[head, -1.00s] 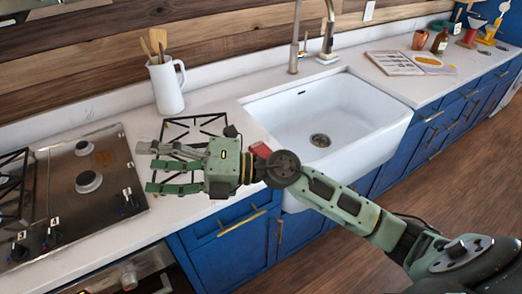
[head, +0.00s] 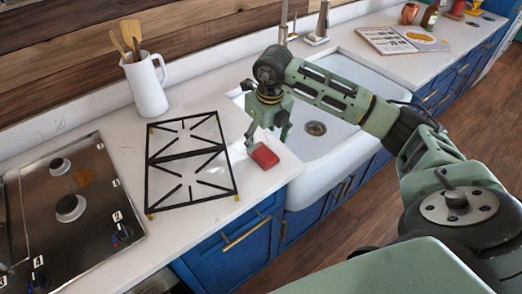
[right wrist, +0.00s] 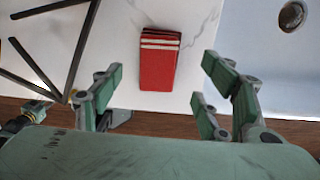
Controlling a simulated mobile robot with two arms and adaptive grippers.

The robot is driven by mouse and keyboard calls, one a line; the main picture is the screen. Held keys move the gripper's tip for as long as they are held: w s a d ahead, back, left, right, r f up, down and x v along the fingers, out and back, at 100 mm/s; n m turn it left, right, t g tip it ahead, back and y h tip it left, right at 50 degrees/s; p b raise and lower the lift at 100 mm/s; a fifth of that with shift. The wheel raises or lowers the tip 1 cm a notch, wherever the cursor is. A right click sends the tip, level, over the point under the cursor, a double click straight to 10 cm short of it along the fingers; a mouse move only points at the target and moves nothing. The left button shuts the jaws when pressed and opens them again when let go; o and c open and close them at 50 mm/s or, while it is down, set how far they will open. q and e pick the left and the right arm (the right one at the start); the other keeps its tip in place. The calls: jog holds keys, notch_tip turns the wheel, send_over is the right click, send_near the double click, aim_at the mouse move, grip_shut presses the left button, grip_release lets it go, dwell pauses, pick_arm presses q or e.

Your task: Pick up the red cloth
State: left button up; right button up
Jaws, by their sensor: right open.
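The red cloth (head: 264,156) is a small folded bundle on the white counter, beside the sink's left edge. In the right wrist view the cloth (right wrist: 160,62) shows white stripes near its top and lies between the spread fingers. My right gripper (head: 267,137) points down just above and behind the cloth; it is open and empty. It also shows in the right wrist view (right wrist: 165,92), with its fingers apart on both sides of the cloth. I cannot tell whether a finger touches it. My left gripper is not in view.
A black burner grate (head: 190,163) lies on the counter left of the cloth. The white sink (head: 330,150) is to the right. A stovetop (head: 75,215) is at far left, and a white pitcher (head: 146,88) with wooden utensils stands at the back.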

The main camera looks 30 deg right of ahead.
aim_at(263, 152)
jog(key=shift+s+f+p, duration=0.2)
jog(key=shift+f+p, duration=0.6)
jog(key=shift+f, duration=0.2)
jog(key=shift+w+f+p, duration=0.1)
jog(key=shift+f+p, duration=0.25)
jog(key=shift+f, duration=0.45)
jog(key=shift+w+f, duration=0.25)
jog(key=shift+f, duration=0.75)
jog(key=c, duration=0.8)
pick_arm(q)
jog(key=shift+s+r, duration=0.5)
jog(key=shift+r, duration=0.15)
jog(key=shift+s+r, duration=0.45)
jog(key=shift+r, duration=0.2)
pick_arm(e)
jog(key=c, duration=0.3)
